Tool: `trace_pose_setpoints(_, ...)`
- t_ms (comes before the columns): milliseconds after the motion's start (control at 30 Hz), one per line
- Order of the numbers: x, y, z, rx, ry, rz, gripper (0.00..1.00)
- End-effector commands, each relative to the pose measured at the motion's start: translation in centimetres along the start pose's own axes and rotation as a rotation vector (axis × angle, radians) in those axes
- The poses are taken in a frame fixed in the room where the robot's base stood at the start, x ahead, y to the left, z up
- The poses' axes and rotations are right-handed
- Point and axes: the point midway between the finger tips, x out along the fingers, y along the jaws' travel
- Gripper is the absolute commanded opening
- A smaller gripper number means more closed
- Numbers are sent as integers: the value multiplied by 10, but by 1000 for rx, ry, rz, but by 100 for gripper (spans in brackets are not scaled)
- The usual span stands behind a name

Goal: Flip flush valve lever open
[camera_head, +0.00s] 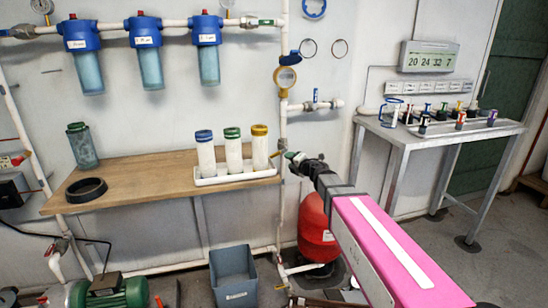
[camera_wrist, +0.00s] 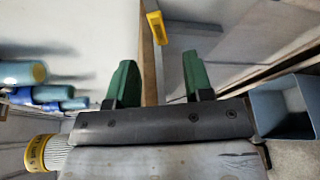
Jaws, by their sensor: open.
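A yellow lever (camera_wrist: 157,28), which looks like the flush valve lever, hangs ahead of my gripper in the wrist view, in the gap line between the fingers and beyond their tips. In the head view a small yellow lever (camera_head: 276,154) shows beside the vertical pipe, just left of the fingers. My gripper (camera_wrist: 155,78) has green fingers spread apart with nothing between them. In the head view my gripper (camera_head: 292,156) is at the pipe, at the right end of the bench. The valve body is mostly hidden, and I see no contact with the lever.
A wooden bench (camera_head: 130,180) holds a white tray (camera_head: 235,176) with three capped cartridges, close left of my gripper. A blue-grey bin (camera_head: 233,278) and a red tank (camera_head: 316,232) stand below. A metal table (camera_head: 400,137) with small valves is at right.

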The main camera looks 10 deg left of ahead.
Motion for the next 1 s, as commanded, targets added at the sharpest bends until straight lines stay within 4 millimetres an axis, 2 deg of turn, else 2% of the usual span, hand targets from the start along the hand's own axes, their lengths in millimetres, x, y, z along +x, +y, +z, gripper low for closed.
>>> trace_pose_setpoints(100, 5, 3, -9, -43, 46, 4, 47)
trace_pose_setpoints(367, 24, 3, -10, -46, 50, 4, 47)
trace_pose_setpoints(800, 97, 3, -12, -43, 48, 5, 47)
trace_pose_setpoints(1000, 112, 3, -14, -43, 46, 4, 47)
